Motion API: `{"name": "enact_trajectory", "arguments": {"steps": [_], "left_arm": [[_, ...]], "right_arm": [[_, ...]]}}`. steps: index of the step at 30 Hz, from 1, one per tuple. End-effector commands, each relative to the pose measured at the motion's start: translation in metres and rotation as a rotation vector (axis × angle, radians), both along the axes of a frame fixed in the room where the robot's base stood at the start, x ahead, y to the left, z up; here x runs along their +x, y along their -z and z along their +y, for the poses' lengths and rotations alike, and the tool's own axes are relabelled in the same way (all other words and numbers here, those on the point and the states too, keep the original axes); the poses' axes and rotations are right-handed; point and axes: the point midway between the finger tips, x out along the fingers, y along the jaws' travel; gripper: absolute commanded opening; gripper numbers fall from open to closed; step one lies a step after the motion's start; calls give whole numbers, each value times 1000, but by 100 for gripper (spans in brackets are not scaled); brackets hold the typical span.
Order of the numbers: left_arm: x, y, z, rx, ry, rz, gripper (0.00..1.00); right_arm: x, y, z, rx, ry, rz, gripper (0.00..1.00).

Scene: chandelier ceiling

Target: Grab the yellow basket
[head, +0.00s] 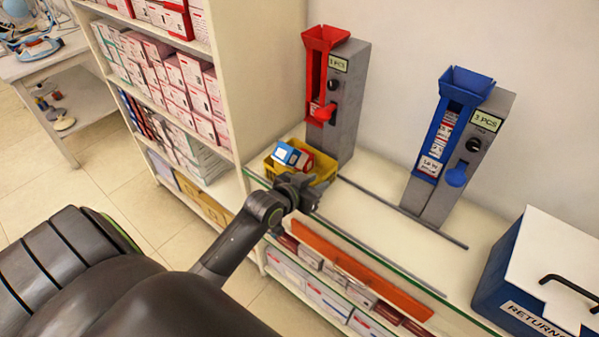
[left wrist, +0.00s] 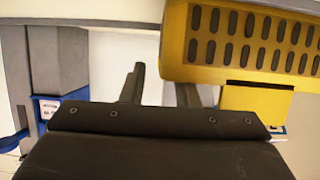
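The yellow basket (head: 327,177) stands on the shelf top in front of the red dispenser, with a blue-and-white box (head: 291,155) and a red box in it. My left gripper (head: 304,190) is at its front side, close against it, and hides part of its wall. In the left wrist view, the slotted yellow basket (left wrist: 245,45) fills the upper right. The left gripper's two fingers (left wrist: 160,88) are apart with an empty gap between them. The right finger's tip is hidden behind the basket's edge; contact is unclear. My right gripper is out of view.
A red dispenser (head: 348,100) stands right behind the basket, with a blue dispenser (head: 466,140) further right. A shelf unit (head: 235,80) with boxes rises at the left. A blue returns bin (head: 505,285) is at the right. The shelf top between has free room.

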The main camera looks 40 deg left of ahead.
Motion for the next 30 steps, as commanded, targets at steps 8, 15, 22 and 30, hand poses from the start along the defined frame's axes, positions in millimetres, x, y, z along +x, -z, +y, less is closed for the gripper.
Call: {"name": "enact_trajectory", "arguments": {"steps": [8, 15, 22, 30], "left_arm": [[15, 6, -2, 0, 0, 0, 28], [15, 6, -2, 0, 0, 0, 19], [14, 6, -2, 0, 0, 0, 0], [15, 5, -2, 2, 1, -3, 0]], "right_arm": [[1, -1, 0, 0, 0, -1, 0], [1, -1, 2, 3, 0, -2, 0], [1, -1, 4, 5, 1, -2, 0], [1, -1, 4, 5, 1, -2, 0]]}}
